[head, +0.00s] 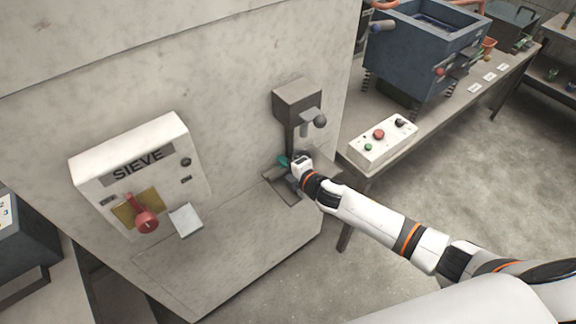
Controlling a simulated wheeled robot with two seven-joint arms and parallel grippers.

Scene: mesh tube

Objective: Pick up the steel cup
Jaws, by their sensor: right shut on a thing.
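My right gripper (289,163) reaches in from the right to the foot of a grey dispenser-like fixture (297,103) on the concrete-coloured machine. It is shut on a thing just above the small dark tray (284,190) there. The thing is mostly hidden by the gripper and too small to make out clearly; by its place it seems to be the steel cup. A small teal part shows beside the fingers. Whether the cup touches the tray I cannot tell. My left gripper is not in view.
A SIEVE panel (135,165) with a red-knobbed lever (146,220) stands left on the ledge (225,250). A white button box (382,143) and a blue bin machine (425,50) stand on the bench (500,85) at right. The floor (470,170) in front of the bench is clear.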

